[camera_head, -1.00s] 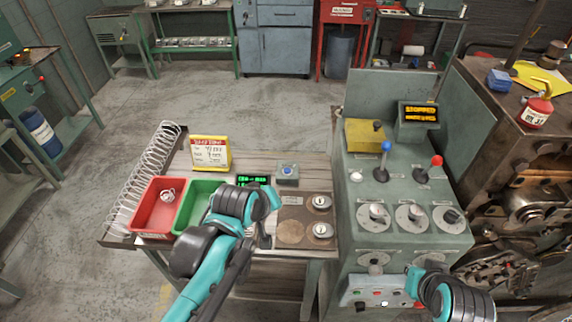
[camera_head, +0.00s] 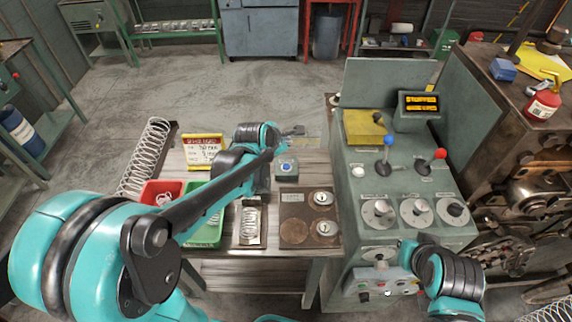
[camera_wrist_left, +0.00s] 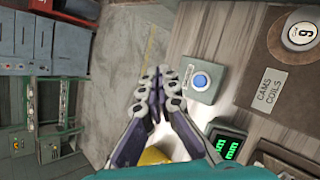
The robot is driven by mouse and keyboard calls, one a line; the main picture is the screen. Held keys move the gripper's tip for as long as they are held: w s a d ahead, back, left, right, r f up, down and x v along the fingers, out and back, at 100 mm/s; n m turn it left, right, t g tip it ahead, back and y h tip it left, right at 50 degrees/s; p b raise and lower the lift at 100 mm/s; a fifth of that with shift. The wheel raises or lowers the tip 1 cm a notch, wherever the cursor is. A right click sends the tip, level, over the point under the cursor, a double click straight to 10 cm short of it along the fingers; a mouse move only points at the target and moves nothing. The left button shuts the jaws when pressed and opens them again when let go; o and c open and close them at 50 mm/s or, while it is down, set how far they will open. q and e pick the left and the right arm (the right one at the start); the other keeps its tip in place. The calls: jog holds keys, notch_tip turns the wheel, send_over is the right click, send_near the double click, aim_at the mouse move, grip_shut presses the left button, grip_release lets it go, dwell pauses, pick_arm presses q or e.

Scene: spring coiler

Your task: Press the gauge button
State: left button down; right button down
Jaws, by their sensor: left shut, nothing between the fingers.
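The gauge button is a blue round button (camera_head: 287,167) on a small grey box on the bench; it also shows in the left wrist view (camera_wrist_left: 201,81). My left gripper (camera_head: 298,130) is shut and empty, its tips beyond the box on its far side in the head view. In the left wrist view my left gripper (camera_wrist_left: 158,84) has its fingertips together beside the box, with a gap to the button. A display with green digits (camera_wrist_left: 228,146) sits near the box; my arm hides it in the head view. My right gripper (camera_head: 405,249) is by the machine's lower control box.
A sign (camera_head: 203,150), a red bin (camera_head: 160,190), a green bin (camera_head: 208,233), a spring in a tray (camera_head: 250,222) and a plate with round weights (camera_head: 308,232) share the bench. The machine's control panel (camera_head: 415,180) stands to the right.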

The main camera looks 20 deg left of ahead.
aim_at(285, 168)
pick_arm(q)
notch_tip(285, 168, down, 9)
jog(key=b, duration=0.7)
dwell(1.4)
jog(key=shift+f+b, duration=0.35)
jog(key=shift+b, duration=0.05)
jog(key=shift+f+b, duration=0.35)
dwell(0.5)
dwell(0.3)
jog(key=shift+r+p, duration=0.7)
jog(key=shift+r, duration=0.1)
